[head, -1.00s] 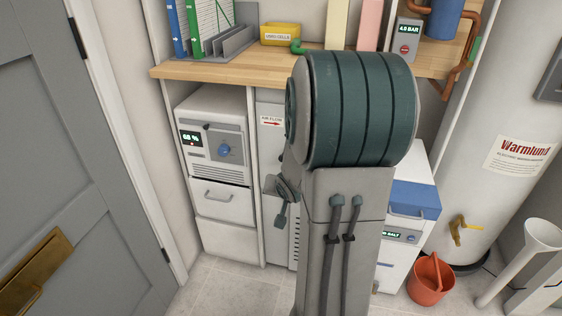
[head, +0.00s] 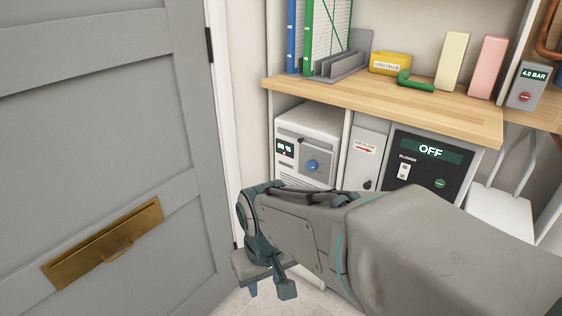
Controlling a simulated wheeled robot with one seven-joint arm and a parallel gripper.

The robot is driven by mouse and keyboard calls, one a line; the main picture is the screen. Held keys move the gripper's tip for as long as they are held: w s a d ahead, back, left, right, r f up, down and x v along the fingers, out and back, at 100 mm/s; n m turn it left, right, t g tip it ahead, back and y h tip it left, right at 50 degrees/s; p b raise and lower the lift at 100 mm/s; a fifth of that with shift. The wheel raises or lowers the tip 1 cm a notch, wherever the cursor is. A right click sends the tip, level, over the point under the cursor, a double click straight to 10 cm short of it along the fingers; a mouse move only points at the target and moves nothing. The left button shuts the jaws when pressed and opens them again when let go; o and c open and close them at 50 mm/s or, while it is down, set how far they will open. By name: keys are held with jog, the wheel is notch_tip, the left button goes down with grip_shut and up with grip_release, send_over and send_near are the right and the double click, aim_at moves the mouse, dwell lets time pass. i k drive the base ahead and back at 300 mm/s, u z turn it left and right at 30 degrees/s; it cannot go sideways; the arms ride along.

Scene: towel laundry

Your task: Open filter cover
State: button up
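A narrow grey panel (head: 366,160) with an "AIR FLOW" label and a red arrow stands under the wooden counter. It has a small black knob low on its front and looks like the filter cover. It appears shut, and its lower part is hidden behind my arm. My gripper (head: 268,287) hangs low near the floor, left of and below the panel, apart from it. It is seen from above and partly hidden by its own wrist, so its opening is unclear. I see nothing held in it.
A blower unit (head: 432,160) reading "OFF" is right of the panel. A white machine (head: 308,150) with a blue knob is left of it. The wooden counter (head: 380,98) overhangs them. A grey door (head: 110,150) with a brass plate fills the left. Some floor shows below my gripper.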

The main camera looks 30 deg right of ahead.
aim_at(366, 148)
jog(key=u, duration=1.25)
jog(key=k, duration=0.85)
jog(key=z, duration=1)
jog(key=i, duration=0.5)
jog(key=z, duration=0.05)
